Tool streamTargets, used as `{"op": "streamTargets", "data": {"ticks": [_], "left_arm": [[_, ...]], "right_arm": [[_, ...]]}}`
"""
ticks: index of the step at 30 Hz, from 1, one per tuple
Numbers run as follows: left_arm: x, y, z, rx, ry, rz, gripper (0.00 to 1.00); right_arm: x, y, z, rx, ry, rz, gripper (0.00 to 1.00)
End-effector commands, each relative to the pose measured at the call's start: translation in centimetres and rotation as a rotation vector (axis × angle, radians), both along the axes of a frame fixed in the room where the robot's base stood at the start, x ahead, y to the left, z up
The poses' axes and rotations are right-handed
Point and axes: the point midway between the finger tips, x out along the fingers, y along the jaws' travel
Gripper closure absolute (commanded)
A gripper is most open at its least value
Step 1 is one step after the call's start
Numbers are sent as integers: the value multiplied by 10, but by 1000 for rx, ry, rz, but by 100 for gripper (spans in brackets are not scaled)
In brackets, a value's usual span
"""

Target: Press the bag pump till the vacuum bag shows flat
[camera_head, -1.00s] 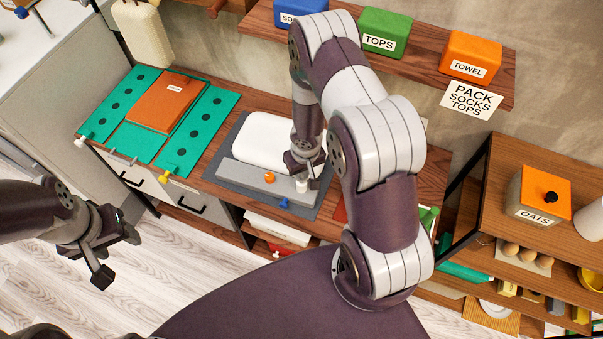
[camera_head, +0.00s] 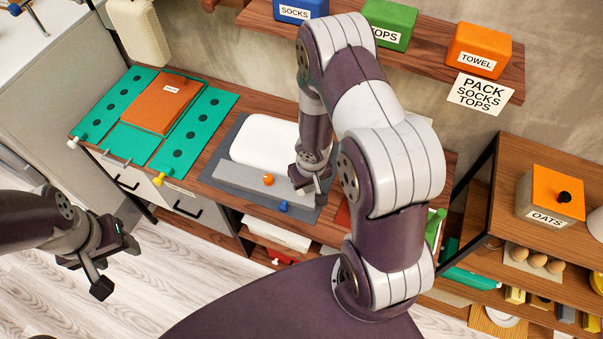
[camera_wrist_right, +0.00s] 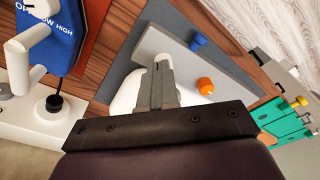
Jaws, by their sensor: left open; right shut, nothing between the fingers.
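The white vacuum bag (camera_head: 262,140) lies on a grey mat (camera_head: 222,150) on the wooden bench and still looks thick and rounded. It shows partly behind my fingers in the wrist view (camera_wrist_right: 124,98). A grey bar (camera_head: 238,178) along its front carries an orange knob (camera_head: 268,180). A blue knob (camera_head: 283,206) is by the bar's front edge. My right gripper (camera_head: 311,187) is shut and empty, pointing down at the bar's right end. A white knob, perhaps the pump (camera_wrist_right: 162,58), shows just past its fingertips; contact cannot be told. My left gripper (camera_head: 113,268) is open and empty, away from the bench.
A teal folding board (camera_head: 100,112) with an orange cloth (camera_head: 160,104) lies left on the bench. Labelled boxes stand on the shelf above (camera_head: 440,60). A white device with a blue LOW/HIGH panel (camera_wrist_right: 48,30) is near the right wrist. A wooden rack (camera_head: 480,200) stands right.

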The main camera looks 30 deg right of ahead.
Motion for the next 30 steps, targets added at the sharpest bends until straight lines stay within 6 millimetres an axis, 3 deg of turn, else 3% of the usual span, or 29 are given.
{"op": "streamTargets", "data": {"ticks": [5,12,16,21,30], "left_arm": [[0,0,13,0,0,0,44],[0,0,46,0,0,0,44],[0,0,60,0,0,0,44],[0,0,69,0,0,0,44],[0,0,68,0,0,0,44]], "right_arm": [[-2,0,27,0,-1,0,100],[-9,0,87,0,-1,0,100],[-11,1,110,0,-1,-1,100],[-13,1,124,0,-1,0,100],[-14,1,125,0,-1,0,100]]}}
